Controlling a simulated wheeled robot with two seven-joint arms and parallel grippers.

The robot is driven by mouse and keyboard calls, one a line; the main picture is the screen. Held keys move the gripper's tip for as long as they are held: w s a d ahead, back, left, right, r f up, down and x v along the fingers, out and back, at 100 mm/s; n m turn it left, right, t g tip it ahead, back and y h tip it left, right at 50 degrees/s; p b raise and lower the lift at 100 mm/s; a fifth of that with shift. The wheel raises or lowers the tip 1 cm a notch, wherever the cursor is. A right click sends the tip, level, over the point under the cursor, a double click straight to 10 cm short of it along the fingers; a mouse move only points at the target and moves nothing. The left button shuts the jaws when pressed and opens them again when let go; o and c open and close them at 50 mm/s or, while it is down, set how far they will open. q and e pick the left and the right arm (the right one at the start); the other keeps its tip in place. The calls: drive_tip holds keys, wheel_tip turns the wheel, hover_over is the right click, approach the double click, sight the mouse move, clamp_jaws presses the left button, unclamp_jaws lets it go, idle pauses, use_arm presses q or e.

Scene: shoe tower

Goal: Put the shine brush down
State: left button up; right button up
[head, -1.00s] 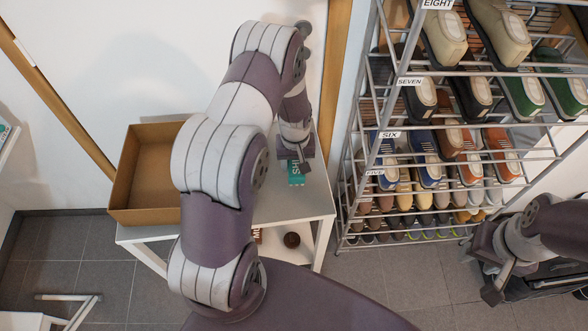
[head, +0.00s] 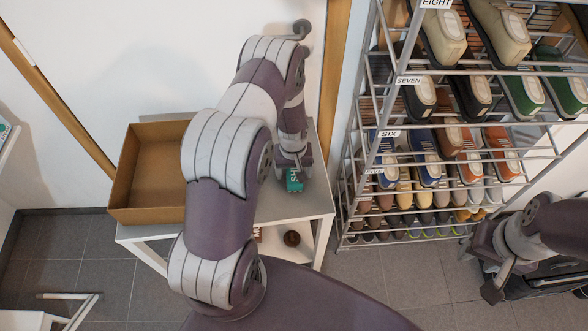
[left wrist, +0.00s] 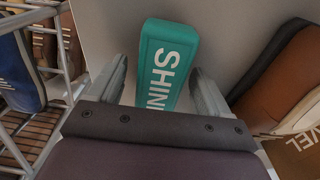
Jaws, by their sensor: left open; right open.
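The shine brush is a teal block with white "SHIN" lettering. In the head view the brush (head: 295,185) is at the right part of the white table's top, partly covered by my left gripper (head: 293,168). In the left wrist view the brush (left wrist: 165,60) lies between the two fingers of my left gripper (left wrist: 158,72). The fingers are spread, with a gap on each side of the brush. The brush's near end is hidden by the gripper body. My right gripper (head: 498,280) is open and empty at the lower right, far from the table.
An open cardboard box (head: 130,190) stands on the left of the white table (head: 270,208). A metal shoe rack (head: 345,200) with several rows of shoes stands right of the table. A dark round tin (head: 291,238) is on the table's lower shelf. The wall is close behind.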

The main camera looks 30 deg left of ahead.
sight(293, 170)
use_arm(q)
drive_tip(key=shift+r, duration=0.65)
wheel_tip(293, 170, up, 11)
drive_tip(key=s+d+r+m+t, duration=0.1)
drive_tip(key=s+d+r+m, duration=0.5)
drive_tip(key=s+r, duration=0.5)
drive_tip(key=shift+s+d+m, duration=0.3)
drive_tip(key=shift+s+d, duration=0.75)
drive_tip(key=shift+s, duration=0.15)
drive_tip(key=shift+s+r, duration=0.15)
drive_tip(key=shift+d, duration=0.1)
